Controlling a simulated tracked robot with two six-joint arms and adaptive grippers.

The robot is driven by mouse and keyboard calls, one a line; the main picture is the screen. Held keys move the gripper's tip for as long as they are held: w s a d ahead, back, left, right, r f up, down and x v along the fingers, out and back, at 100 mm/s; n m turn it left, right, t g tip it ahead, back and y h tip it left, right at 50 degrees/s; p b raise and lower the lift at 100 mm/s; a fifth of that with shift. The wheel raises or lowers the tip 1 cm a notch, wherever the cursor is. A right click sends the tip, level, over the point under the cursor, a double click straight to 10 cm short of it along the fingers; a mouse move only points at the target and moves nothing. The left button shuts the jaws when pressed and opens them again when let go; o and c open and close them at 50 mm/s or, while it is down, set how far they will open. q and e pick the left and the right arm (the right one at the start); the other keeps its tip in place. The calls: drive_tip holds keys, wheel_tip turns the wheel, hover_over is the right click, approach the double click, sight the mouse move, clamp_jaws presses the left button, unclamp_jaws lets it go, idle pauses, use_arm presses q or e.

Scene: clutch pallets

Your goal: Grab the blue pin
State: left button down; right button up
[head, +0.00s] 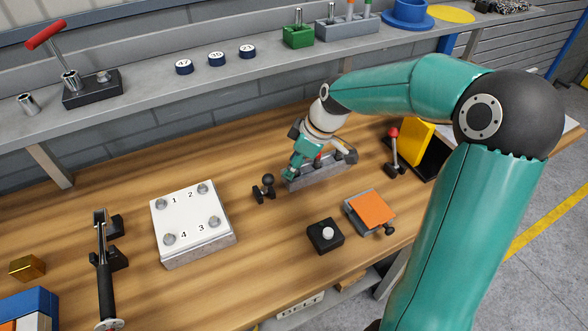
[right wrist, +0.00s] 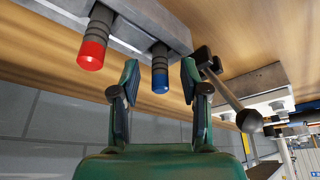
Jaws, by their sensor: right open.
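The blue pin (right wrist: 160,72) has a dark grey body and a blue end. It stands in the grey metal holder (right wrist: 150,22), which also shows on the bench in the head view (head: 322,174). In the right wrist view the blue pin shows in the gap between the fingertips of my right gripper (right wrist: 160,82). The gripper is open, and neither finger visibly touches the pin. In the head view my right gripper (head: 292,166) is over the left end of the holder and hides the blue pin. My left gripper is out of view.
A red pin (right wrist: 94,40) stands beside the blue one in the same holder. A dark lever with a ball knob (head: 267,182) stands close left of the holder. A white numbered plate (head: 187,217), a black button box (head: 325,236) and an orange-topped block (head: 371,209) lie around.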

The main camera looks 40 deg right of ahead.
clamp_jaws()
idle(0.3)
